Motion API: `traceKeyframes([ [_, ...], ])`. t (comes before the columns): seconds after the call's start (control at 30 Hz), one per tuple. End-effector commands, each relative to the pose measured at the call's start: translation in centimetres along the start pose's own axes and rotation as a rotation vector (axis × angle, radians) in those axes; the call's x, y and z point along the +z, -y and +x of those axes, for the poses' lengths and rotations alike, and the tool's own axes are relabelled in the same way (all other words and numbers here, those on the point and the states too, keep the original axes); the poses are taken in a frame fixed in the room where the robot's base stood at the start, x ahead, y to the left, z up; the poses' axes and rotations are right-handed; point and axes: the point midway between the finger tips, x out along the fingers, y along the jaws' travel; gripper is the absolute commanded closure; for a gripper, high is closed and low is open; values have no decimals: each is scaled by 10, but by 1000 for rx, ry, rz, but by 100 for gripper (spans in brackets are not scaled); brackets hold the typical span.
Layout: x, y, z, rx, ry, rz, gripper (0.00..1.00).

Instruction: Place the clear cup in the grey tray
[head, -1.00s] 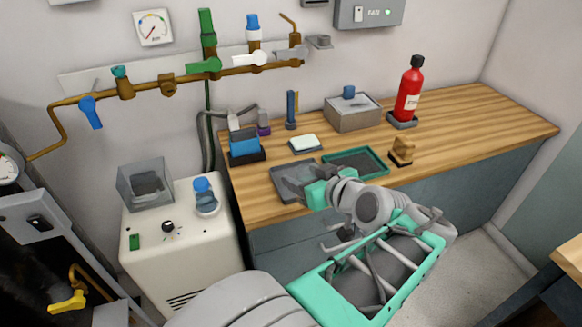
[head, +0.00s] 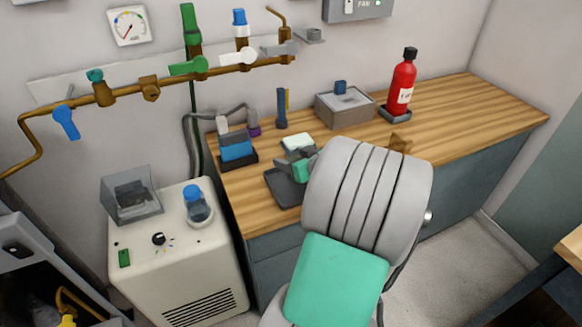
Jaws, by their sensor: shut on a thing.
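The grey tray (head: 286,192) lies at the front left of the wooden worktop, partly covered by my arm. My gripper (head: 284,168) is over the tray's back part, its fingers pointing left. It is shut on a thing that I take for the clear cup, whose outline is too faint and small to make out. I cannot tell whether the cup touches the tray floor.
A blue box (head: 237,149) stands left of the tray, and a white pad (head: 298,141) lies behind it. A grey lidded box (head: 345,106) and a red bottle (head: 403,84) stand farther back.

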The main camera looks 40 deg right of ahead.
Motion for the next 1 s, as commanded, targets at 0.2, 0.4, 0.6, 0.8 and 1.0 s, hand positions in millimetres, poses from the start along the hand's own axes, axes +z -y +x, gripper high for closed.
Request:
traceKeyframes([
  [0.2,24,-4,18,-3,3,3,88],
  [0.4,32,-4,23,-1,-1,-3,88],
  [0.6,36,-4,24,-1,-1,-2,88],
  [0.8,35,-4,24,-2,0,-2,29],
  [1.0,35,-4,24,-2,0,-1,19],
])
